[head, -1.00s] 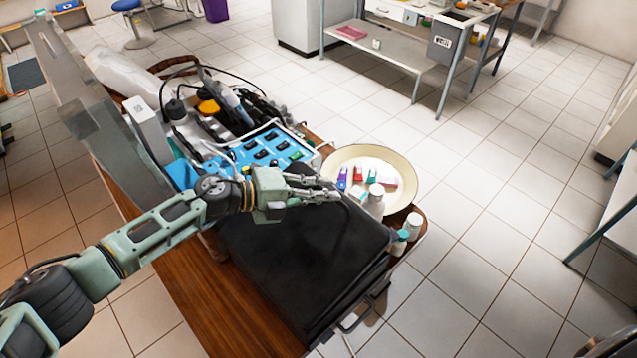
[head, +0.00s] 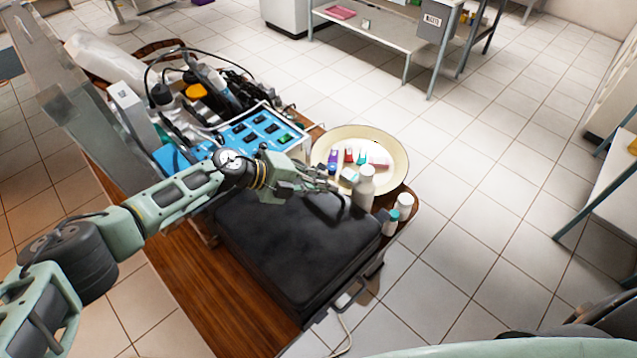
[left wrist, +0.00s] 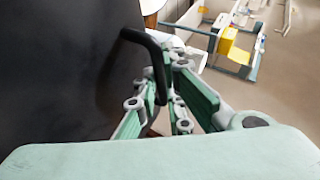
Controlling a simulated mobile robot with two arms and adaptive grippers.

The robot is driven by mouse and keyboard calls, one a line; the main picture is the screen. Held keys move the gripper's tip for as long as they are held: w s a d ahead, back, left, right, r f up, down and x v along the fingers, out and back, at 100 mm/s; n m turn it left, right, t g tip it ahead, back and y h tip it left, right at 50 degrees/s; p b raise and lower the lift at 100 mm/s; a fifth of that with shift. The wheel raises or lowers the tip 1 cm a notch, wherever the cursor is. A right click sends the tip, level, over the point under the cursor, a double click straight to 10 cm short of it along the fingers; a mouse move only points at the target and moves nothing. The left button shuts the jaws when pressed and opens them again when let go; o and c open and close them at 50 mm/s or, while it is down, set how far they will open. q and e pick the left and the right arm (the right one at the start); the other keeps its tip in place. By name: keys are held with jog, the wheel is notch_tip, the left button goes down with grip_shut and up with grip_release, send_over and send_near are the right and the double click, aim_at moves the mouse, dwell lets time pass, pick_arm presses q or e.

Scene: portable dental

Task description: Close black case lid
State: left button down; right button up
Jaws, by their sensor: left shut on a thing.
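The black case (head: 295,250) lies on the wooden cart top, its dark lid covering it and looking close to flat. I cannot tell whether a small gap remains under the lid. My left gripper (head: 325,188) is at the lid's far right corner, shut on a curved black handle (head: 328,208). In the left wrist view the black handle (left wrist: 148,52) rises from the dark lid (left wrist: 60,75) and runs down to the gripper fingers (left wrist: 178,100). My right gripper is not in view.
A round cream tray (head: 395,150) with small bottles and coloured items stands close beyond the gripper. A white bottle (head: 364,187) is very near it. A blue panel unit (head: 255,135) with cables is behind the case. The wooden cart top (head: 185,270) is bare at left.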

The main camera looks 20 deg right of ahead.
pick_arm(q)
jog(key=c, duration=2.1)
grip_release()
jog(key=shift+w+d+r, duration=0.2)
jog(key=shift+d+r, duration=0.35)
jog(key=shift+r, duration=0.1)
jog(key=shift+o, duration=1.2)
jog(key=shift+w+d+f, duration=0.1)
jog(key=shift+d+f, duration=0.1)
jog(key=shift+f, duration=0.1)
jog(key=shift+a+f, duration=0.1)
jog(key=shift+a, duration=0.15)
jog(key=shift+a, duration=0.2)
jog(key=v, duration=1.1)
jog(key=shift+a+r, duration=0.25)
